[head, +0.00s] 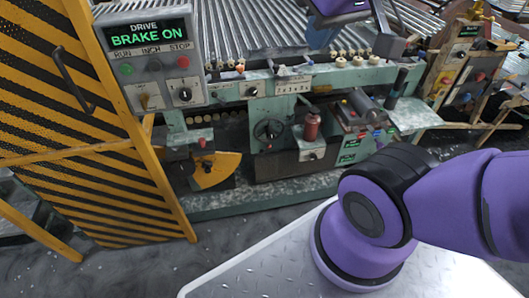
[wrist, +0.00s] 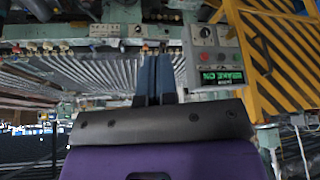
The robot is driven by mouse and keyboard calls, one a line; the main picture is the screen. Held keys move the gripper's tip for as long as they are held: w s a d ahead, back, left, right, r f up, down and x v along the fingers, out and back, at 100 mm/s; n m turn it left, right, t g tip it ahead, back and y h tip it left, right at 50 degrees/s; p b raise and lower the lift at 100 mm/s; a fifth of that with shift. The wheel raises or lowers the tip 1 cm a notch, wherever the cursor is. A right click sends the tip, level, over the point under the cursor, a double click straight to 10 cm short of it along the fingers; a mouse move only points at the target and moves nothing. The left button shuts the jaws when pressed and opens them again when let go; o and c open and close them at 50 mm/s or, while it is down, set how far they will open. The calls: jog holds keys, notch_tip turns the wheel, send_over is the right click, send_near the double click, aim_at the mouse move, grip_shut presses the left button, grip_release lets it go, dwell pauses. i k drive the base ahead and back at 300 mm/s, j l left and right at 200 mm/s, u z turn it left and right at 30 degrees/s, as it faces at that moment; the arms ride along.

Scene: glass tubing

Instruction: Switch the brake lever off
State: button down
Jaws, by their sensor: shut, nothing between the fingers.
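The drive panel (head: 150,55) at the upper left of the head view has a lit green display (head: 148,34) reading "BRAKE ON". Below it, a yellow quadrant plate (head: 218,170) sits low on the machine, with a small red-knobbed part (head: 202,143) beside it. This looks like the brake lever, but I cannot be sure. My gripper (wrist: 155,62) shows in the wrist view with its two blue-grey fingers together and nothing between them. The same display appears upside down in the wrist view (wrist: 221,77), right of the fingers.
A yellow-and-black striped guard (head: 85,130) with a handle stands at the left. Dark floor (head: 130,262) lies open in front.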

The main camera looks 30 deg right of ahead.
aim_at(262, 151)
jog(key=l, duration=0.45)
jog(key=k+l, duration=0.15)
jog(key=l, duration=0.7)
jog(key=k, duration=0.05)
